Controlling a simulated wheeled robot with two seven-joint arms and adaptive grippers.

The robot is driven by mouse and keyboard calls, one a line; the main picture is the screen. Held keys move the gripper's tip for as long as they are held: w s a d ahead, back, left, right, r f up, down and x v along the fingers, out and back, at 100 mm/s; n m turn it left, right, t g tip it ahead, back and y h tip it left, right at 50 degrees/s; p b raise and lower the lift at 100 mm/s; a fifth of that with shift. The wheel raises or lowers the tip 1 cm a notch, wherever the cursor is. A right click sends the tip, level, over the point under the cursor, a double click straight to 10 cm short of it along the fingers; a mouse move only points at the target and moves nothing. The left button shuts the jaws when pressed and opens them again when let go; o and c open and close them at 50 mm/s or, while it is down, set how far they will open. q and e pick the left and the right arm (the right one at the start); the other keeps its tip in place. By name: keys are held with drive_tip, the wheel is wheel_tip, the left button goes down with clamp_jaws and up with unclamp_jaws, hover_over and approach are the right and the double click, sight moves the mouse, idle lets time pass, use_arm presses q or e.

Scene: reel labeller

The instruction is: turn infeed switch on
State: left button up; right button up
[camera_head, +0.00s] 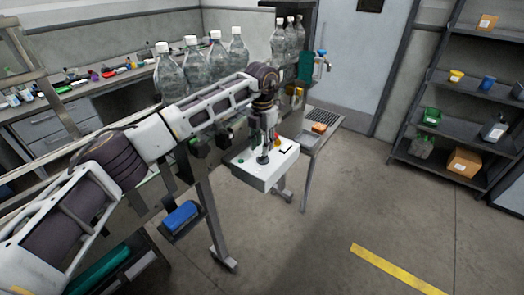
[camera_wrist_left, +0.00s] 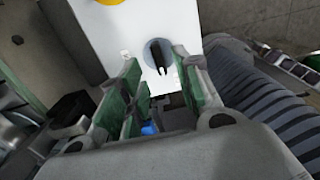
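A white control box (camera_head: 262,180) stands at the end of the bench frame; its white face (camera_wrist_left: 90,40) fills the top middle of the left wrist view. A rotary switch (camera_wrist_left: 158,54) with a grey round base and a black knob is on that face. My left gripper (camera_head: 263,152) reaches down over the box. In the left wrist view its green-padded fingers (camera_wrist_left: 158,72) are apart, with the knob showing between and just beyond the tips. I cannot tell whether they touch it. The switch's label is not readable. My right gripper is not in view.
Several large plastic bottles (camera_head: 195,65) stand behind my left arm. A dark shelf rack (camera_head: 455,85) with small bins is at the right. A yellow part (camera_wrist_left: 104,1) sits at the top of the box face. The floor (camera_head: 310,235) in front of the box is clear.

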sight(263, 157)
use_arm(q)
drive_tip(key=shift+f, duration=1.8)
drive_tip(key=shift+c, duration=0.3)
clamp_jaws()
